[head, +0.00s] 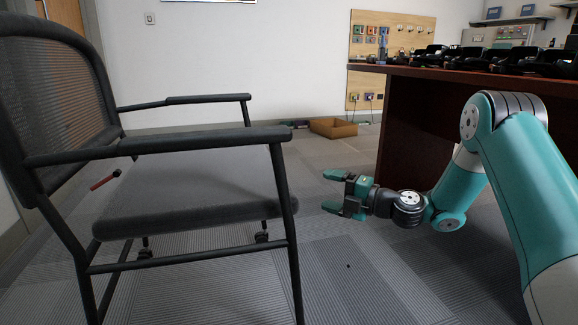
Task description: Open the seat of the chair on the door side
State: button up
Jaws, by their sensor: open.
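A chair (198,186) with a dark grey padded seat, mesh backrest and black metal armrests stands at the left in the head view. Its seat lies flat and level on the frame. A small red lever (105,180) sticks out near the back of the seat, below the armrest. My gripper (327,191) is to the right of the chair, at about seat height. Its two teal fingers are apart, pointing left towards the chair, with nothing between them. It is clear of the chair's front leg. Part of the door (66,14) shows at the top left, behind the backrest.
A dark wooden desk (420,120) with several black devices on top stands at the right, behind my arm. The carpet (340,270) between chair and desk is clear.

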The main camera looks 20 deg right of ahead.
aim_at(289, 181)
jog(key=shift+b+x, duration=1.7)
jog(key=shift+x, duration=4.25)
jog(key=shift+c, duration=0.3)
